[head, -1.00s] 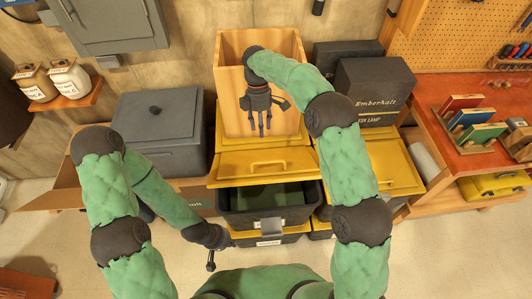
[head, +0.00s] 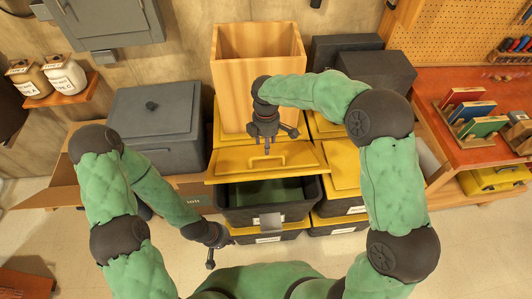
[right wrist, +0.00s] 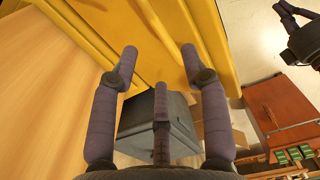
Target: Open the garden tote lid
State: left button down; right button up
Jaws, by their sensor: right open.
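The garden tote (head: 265,213) is a black bin at centre with a label plate on its front. Its yellow lid (head: 225,168) with a bar handle lies over the rear part. The green inside shows in front of the lid's near edge. My right gripper (head: 267,150) is open and empty, just behind or above the lid handle; contact cannot be told. In the right wrist view its spread fingers (right wrist: 160,65) stand before yellow lid surface (right wrist: 150,65). My left gripper (head: 211,258) hangs low, left of the tote; its jaw state is unclear.
A tall open wooden box (head: 240,95) stands just behind the lid. A grey lidded chest (head: 150,130) is on the left, with more yellow-lidded totes (head: 345,170) on the right. A red workbench (head: 445,150) is further right. Floor in front is partly clear.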

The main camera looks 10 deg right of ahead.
notch_tip(320, 180, down, 6)
jog(key=shift+f+b, duration=0.25)
jog(key=shift+b, duration=0.25)
grip_shut()
